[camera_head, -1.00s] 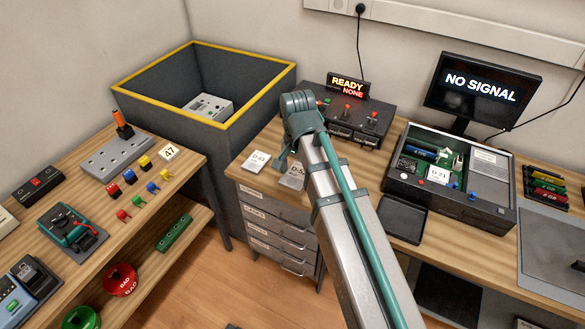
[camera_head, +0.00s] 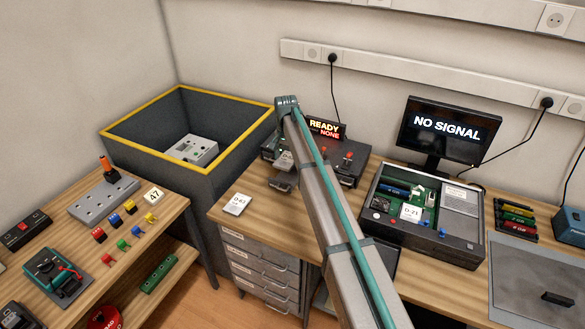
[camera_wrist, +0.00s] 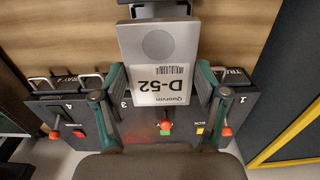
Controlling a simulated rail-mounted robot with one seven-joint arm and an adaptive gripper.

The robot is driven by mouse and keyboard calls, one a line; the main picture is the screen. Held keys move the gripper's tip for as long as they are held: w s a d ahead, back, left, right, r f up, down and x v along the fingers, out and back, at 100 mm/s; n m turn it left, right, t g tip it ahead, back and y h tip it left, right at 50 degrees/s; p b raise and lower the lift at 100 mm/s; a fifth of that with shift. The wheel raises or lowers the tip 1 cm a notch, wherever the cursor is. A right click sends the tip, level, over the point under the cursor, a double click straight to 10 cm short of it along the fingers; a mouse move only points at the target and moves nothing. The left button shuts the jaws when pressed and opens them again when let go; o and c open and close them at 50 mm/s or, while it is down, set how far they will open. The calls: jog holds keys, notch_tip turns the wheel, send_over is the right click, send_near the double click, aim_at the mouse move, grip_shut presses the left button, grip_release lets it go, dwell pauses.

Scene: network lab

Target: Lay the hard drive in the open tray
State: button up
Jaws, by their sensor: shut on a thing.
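The hard drive (camera_wrist: 158,42) is a flat grey box with a white label reading D-52. In the wrist view it sits between the two fingers of my gripper (camera_wrist: 160,78), which is shut on its sides. The drive is over the front side of the dark drive station (camera_wrist: 235,108), which also stands at the back of the desk in the head view (camera_head: 345,158). A dark edge that looks like the open tray's front (camera_wrist: 160,10) shows past the drive's far end; the drive hides the rest. Whether the drive touches the tray I cannot tell. My arm hides much of this in the head view.
The station has levers with red knobs (camera_wrist: 225,131) and tray handles close to my fingers. A yellow-rimmed grey bin (camera_head: 205,165) stands left of the desk. An open computer case (camera_head: 425,210) is on the right.

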jog(key=shift+w+d, duration=0.1)
jog(key=shift+w, duration=0.5)
jog(key=b, duration=0.3)
send_over(287, 178)
jog(key=shift+d+f, duration=0.1)
jog(key=shift+f, duration=3.85)
jog(key=shift+f, duration=0.65)
jog(key=o, duration=1.5)
jog(key=shift+r+p, duration=1.85)
jog(key=shift+r, duration=2.15)
